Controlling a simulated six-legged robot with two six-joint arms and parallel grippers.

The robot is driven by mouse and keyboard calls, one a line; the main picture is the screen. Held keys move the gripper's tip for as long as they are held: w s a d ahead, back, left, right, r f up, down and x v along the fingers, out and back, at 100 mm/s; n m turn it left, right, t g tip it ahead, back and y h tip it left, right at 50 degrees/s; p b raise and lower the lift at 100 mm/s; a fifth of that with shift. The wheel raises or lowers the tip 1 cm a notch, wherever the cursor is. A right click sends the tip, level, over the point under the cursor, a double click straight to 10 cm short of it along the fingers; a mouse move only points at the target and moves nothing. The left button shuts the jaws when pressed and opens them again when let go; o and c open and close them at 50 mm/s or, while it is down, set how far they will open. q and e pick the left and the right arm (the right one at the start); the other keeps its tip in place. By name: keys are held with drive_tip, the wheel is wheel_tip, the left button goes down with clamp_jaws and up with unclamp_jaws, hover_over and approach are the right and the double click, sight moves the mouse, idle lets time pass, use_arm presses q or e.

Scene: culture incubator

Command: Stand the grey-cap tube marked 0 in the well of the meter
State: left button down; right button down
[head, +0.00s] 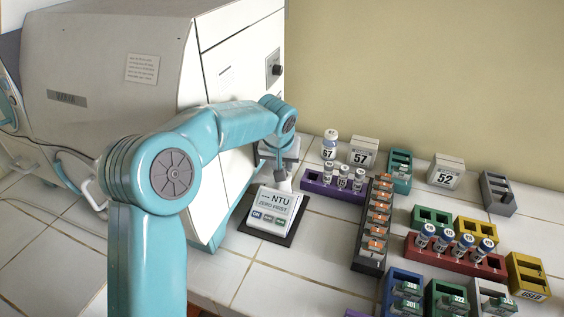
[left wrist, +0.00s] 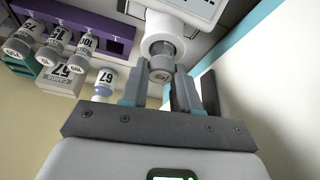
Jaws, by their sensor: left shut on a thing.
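The meter (head: 273,208), marked NTU, stands on a dark mat beside the big white cabinet. My left gripper (head: 277,165) is over the back of the meter, pointing down. In the left wrist view, my left gripper (left wrist: 170,92) is shut on a grey-cap tube (left wrist: 161,66), whose cap faces the camera. The cap's mark is too small to read surely. The tube lines up with the meter's round white well (left wrist: 160,28). Its lower end is hidden, and I cannot tell how deep it sits. My right gripper is in neither view.
A purple rack (head: 330,190) with several grey-cap tubes stands right of the meter. A dark rack (head: 369,254) with orange-marked pieces is beyond it. A bottle marked 67 (head: 330,144) and a box marked 57 (head: 362,151) stand behind. The white cabinet (head: 110,60) closes off the left.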

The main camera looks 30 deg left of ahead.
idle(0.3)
use_arm(q)
drive_tip(key=c, duration=0.8)
unclamp_jaws()
drive_tip(key=shift+o, duration=0.2)
drive_tip(key=v, duration=1.6)
drive_tip(key=shift+s+r, duration=0.1)
drive_tip(key=shift+s, duration=0.05)
